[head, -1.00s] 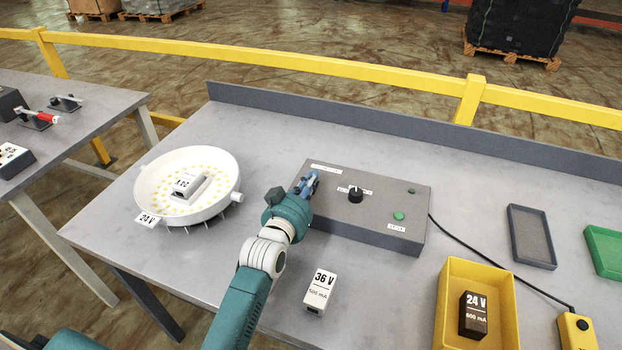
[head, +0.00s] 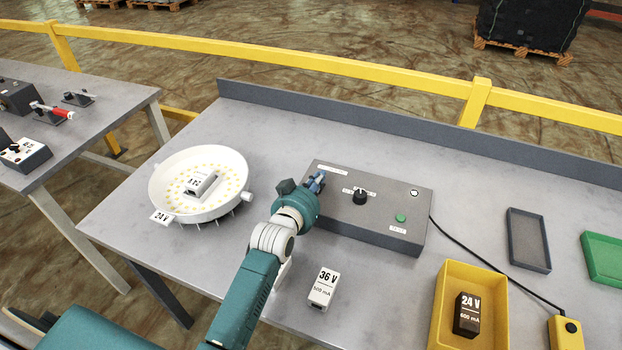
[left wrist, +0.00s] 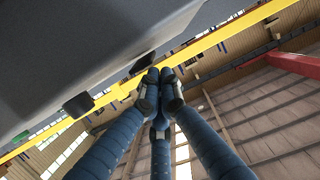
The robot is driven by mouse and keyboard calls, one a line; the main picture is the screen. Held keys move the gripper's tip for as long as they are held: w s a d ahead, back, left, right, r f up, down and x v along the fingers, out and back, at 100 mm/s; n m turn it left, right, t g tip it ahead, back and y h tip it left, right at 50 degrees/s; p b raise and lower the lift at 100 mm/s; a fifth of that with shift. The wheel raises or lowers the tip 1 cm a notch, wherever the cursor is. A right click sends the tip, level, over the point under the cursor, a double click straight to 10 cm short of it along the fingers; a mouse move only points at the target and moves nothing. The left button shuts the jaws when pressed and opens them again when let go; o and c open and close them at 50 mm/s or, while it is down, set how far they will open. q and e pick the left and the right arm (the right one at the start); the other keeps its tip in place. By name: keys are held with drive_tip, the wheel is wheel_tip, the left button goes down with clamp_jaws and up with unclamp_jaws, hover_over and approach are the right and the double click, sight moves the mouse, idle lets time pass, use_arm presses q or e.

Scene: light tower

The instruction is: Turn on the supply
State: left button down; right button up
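The supply is a dark grey box (head: 385,235) on the table, with a black knob (head: 360,197), a green button (head: 400,218) and a small round lamp (head: 414,193) that shows bright white. My left gripper (head: 317,182) is at the box's left end, over its top. In the left wrist view the blue fingers of my left gripper (left wrist: 158,75) have their tips together, with nothing seen between them. A black part of the box (left wrist: 145,62) is close by the tips; I cannot tell whether they touch. The switch area under the gripper is hidden in the head view. My right gripper is out of view.
A white round lamp dish (head: 240,176) stands left on the table. A white 36 V block (head: 323,289) lies in front of the box. A yellow tray (head: 438,315) holds a dark 24 V block (head: 467,314). A black cable (head: 470,260) runs to a yellow pendant (head: 566,332).

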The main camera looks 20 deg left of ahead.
use_arm(q)
drive_tip(key=r+p, duration=0.3)
drive_tip(key=r, duration=0.1)
drive_tip(key=shift+w+r, duration=0.1)
drive_tip(key=shift+w, duration=0.15)
drive_tip(key=shift+s+f+b, duration=0.15)
drive_tip(key=shift+s+b, duration=0.25)
drive_tip(key=shift+s, duration=0.1)
drive_tip(key=shift+s+f+b, duration=0.15)
drive_tip(key=shift+s+b, duration=0.25)
drive_tip(key=shift+s, duration=0.1)
drive_tip(key=r+b+v, duration=0.1)
drive_tip(key=v, duration=0.7)
drive_tip(key=shift+r, duration=0.25)
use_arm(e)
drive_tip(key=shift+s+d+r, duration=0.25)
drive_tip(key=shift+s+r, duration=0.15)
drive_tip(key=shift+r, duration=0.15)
use_arm(q)
drive_tip(key=shift+w, duration=0.15)
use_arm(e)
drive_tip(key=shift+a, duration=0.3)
